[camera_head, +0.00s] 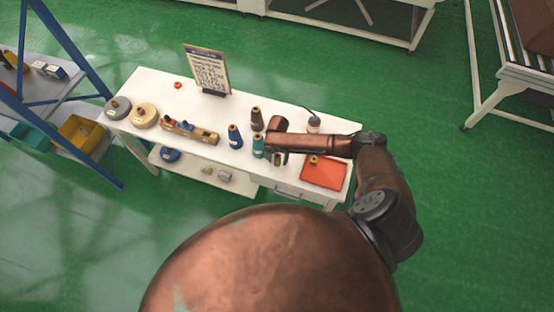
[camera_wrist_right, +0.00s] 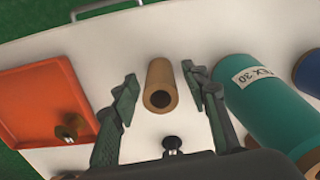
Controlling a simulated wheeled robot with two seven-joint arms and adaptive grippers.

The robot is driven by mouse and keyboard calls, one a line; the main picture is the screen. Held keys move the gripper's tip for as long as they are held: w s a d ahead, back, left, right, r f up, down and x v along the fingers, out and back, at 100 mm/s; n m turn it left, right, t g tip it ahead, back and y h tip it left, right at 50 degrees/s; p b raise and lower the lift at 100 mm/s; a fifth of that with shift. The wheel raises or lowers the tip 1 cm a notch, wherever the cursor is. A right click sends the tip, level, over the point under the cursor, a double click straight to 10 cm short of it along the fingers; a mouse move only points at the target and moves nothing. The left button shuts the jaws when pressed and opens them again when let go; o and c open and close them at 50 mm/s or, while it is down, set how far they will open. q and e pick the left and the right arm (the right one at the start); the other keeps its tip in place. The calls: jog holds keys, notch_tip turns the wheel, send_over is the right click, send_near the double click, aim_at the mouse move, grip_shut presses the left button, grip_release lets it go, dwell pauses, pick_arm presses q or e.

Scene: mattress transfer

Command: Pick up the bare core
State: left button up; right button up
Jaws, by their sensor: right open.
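The bare core is a plain brown cardboard tube (camera_wrist_right: 162,72) with a dark hollow end, seen in the right wrist view. My right gripper (camera_wrist_right: 160,84) is open, with one finger to each side of the core and visible gaps between. In the head view the core (camera_head: 277,160) shows just below my right forearm on the white table (camera_head: 130,88). My right fingertips are hidden by the arm in that view. My left gripper is not in view.
An orange tray (camera_wrist_right: 45,100) lies at left. A brown cone (camera_head: 257,116) and sign (camera_head: 207,72) stand on the table.

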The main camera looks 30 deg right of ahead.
jog(key=shift+f, duration=0.7)
jog(key=c, duration=1)
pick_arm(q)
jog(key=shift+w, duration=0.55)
pick_arm(e)
grip_shut()
